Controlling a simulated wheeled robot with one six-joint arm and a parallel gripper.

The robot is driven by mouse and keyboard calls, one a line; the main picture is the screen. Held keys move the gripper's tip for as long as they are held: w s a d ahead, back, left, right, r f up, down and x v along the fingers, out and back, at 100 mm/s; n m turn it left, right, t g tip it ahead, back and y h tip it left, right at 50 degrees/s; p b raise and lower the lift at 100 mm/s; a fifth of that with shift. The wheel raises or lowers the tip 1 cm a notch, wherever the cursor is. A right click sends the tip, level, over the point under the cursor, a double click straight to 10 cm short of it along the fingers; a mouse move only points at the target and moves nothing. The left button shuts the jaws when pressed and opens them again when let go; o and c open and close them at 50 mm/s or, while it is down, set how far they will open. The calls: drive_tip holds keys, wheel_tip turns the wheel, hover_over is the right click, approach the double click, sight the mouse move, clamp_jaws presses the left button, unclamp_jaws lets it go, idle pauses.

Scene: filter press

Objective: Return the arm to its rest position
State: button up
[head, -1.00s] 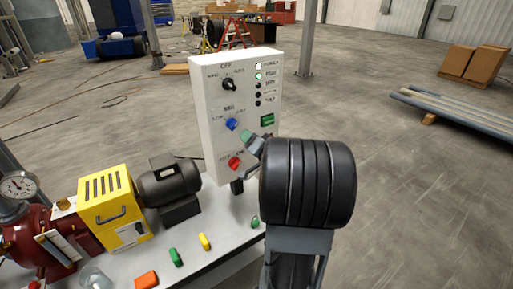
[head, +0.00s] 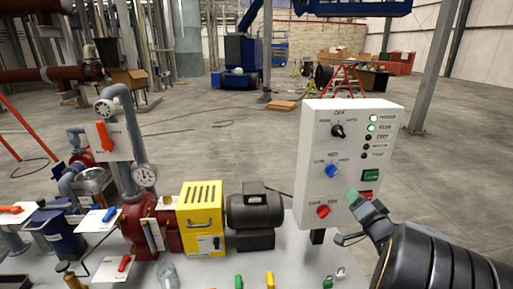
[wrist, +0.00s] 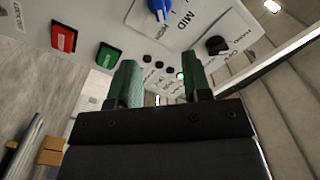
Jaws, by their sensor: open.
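My gripper (head: 357,196) shows its green-tipped fingers in front of the lower right part of the white control panel (head: 312,118). In the wrist view the two green fingers of my gripper (wrist: 160,82) stand apart with nothing between them. The panel also fills the upper part of the wrist view (wrist: 95,18), with its blue knob (wrist: 160,8), green button (wrist: 108,56) and red button (wrist: 63,37). Whether the fingers touch the panel cannot be told. My black arm link covers the lower right corner of the head view.
The bench holds a yellow box (head: 201,222), a dark motor (head: 255,211), a red pump (head: 138,228) and a glass (head: 168,275). Pipes with a gauge (head: 145,176) stand at left. Small green (head: 239,282) and yellow (head: 270,281) pieces lie in front.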

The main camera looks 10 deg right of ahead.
drive_tip(key=s+d+f+g+h, duration=0.4)
drive_tip(key=d+f+g+h, duration=0.1)
drive_tip(key=d+f+g, duration=0.15)
drive_tip(key=s+a+f+n+g+y, duration=0.1)
drive_tip(key=s+a+f+n+g, duration=0.15)
drive_tip(key=a+g, duration=0.25)
drive_tip(key=s+a+r+n+y, duration=0.1)
drive_tip(key=a+n+y, duration=0.1)
drive_tip(key=a, duration=0.7)
drive_tip(key=s+a+r+n+g+y, duration=0.1)
drive_tip(key=s+a+n+y, duration=0.1)
drive_tip(key=a, duration=0.7)
drive_tip(key=s+a+r+n+y, duration=0.1)
drive_tip(key=a+n, duration=0.3)
drive_tip(key=a, duration=0.4)
drive_tip(key=shift+s+a+r+g+y, duration=0.4)
drive_tip(key=shift+r+y, duration=0.2)
drive_tip(key=shift+y, duration=0.2)
